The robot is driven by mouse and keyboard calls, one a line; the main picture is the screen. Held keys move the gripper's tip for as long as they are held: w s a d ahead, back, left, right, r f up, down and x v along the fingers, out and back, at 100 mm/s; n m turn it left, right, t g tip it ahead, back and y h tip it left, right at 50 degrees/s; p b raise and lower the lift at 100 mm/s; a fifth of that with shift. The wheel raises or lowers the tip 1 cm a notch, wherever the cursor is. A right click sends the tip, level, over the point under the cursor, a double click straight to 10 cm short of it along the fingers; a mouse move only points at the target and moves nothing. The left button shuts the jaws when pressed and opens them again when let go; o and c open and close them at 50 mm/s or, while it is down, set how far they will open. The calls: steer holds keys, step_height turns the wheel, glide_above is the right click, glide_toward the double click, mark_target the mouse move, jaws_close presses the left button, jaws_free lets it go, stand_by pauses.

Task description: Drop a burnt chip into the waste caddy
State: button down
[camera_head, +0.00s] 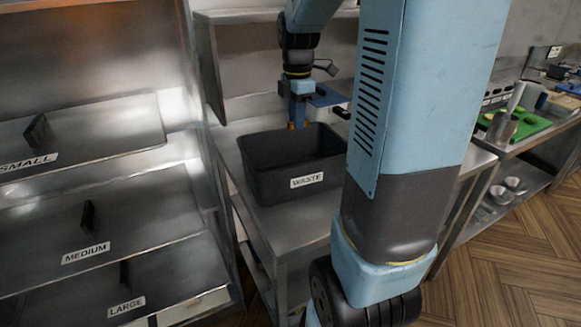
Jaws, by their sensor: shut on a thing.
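The waste caddy (265,186) is a dark, open-topped bin with a white "WASTE" label, standing on a steel table. My arm covers the caddy's right end.
Steel bins labelled SMALL (80,140), MEDIUM (140,220) and LARGE (180,280) stand to the left, with dark dividers or handles. A blue item (328,96) lies behind the caddy. At the right, a counter holds a green board (528,126). Wooden floor is clear at lower right.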

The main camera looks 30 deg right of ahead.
steer(key=shift+d+f, duration=0.15)
steer(key=shift+f, duration=2.15)
steer(key=c, duration=1)
jaws_free()
steer(key=shift+c, duration=0.2)
step_height(320, 180, up, 14)
steer(key=shift+f, duration=0.15)
steer(key=s+a+m+t, duration=0.2)
steer(key=s+a+m, duration=0.3)
steer(key=s+m, duration=0.3)
steer(key=s+a+f+m+t, duration=0.1)
steer(key=s+a+m+t, duration=0.2)
steer(key=s+m, duration=0.6)
steer(key=s+a, duration=0.1)
steer(key=a, duration=0.1)
steer(key=shift+a+f+m+t, duration=0.2)
steer(key=shift+a+m+t, duration=0.1)
steer(key=shift+a, duration=0.1)
